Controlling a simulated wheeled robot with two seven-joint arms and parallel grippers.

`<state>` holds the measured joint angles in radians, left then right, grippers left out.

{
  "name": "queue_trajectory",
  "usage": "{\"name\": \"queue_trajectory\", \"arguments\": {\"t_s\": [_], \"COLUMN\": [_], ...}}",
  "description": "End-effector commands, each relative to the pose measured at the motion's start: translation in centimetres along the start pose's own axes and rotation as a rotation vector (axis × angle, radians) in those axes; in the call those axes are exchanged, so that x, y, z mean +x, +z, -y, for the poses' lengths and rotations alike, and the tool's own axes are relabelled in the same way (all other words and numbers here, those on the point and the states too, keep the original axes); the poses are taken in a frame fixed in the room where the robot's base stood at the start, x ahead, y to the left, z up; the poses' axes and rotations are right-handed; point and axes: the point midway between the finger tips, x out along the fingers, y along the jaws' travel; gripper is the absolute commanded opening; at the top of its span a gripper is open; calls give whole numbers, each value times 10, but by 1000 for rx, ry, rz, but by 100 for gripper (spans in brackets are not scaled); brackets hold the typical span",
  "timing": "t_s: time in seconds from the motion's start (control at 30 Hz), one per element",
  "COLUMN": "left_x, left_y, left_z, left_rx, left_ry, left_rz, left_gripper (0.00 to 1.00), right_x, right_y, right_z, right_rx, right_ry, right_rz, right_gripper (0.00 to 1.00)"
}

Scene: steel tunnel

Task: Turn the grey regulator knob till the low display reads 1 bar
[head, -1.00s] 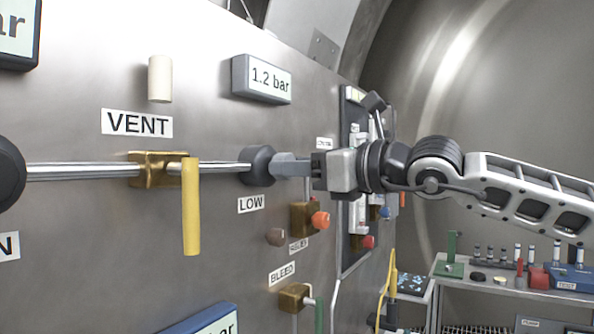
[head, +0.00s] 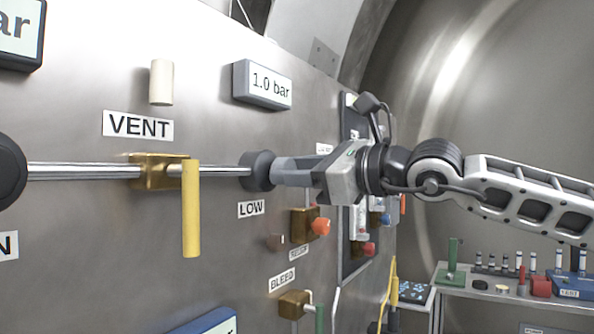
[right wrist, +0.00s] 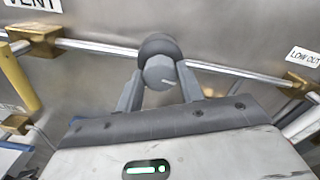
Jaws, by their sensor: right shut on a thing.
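The grey regulator knob (right wrist: 159,73) sits on a dark round regulator body (head: 256,171) on the steel panel, above the LOW label (head: 251,209). In the right wrist view the knob shows a white index line on its face. My right gripper (head: 282,172) is shut on the knob, with one finger at either side of it. The fingers hide the knob in the head view, and the gripper is rolled at an angle. The low display (head: 262,85) above reads 1.0 bar. My left gripper is not in view.
A yellow lever (head: 191,208) on a brass valve stands left of the regulator, under the VENT label (head: 138,125). A brass valve with an orange knob (head: 320,227) is close below my right gripper. A bench (head: 470,292) with small items stands at the lower right.

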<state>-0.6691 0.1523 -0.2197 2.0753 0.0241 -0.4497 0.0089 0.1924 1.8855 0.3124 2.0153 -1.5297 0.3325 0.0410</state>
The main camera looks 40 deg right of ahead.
Motion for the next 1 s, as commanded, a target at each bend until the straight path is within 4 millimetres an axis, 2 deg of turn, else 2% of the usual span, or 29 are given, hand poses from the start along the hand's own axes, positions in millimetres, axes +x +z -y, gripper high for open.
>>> {"name": "queue_trajectory", "arguments": {"t_s": [0.03, 0.07, 0.13, 0.43, 0.57, 0.77, 1.0], "left_x": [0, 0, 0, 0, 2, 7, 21], "left_y": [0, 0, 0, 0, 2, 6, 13], "left_z": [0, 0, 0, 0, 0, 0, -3], "left_rx": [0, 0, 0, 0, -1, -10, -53], "left_ry": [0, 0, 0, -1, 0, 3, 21], "left_rz": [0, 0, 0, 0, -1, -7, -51], "left_gripper": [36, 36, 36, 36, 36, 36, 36], "right_x": [0, 0, 0, -1, -7, -30, -73], "right_y": [1, 1, 1, 0, 0, 0, -5], "right_z": [0, 0, 0, 0, 1, -1, -2], "right_rx": [0, 0, 0, 1, 3, 3, 1], "right_ry": [-1, -1, -1, -1, -5, 0, -4], "right_rz": [2, 2, 2, 2, 4, 12, 12], "right_gripper": [15, 40, 59, 59, 59, 59, 59]}}
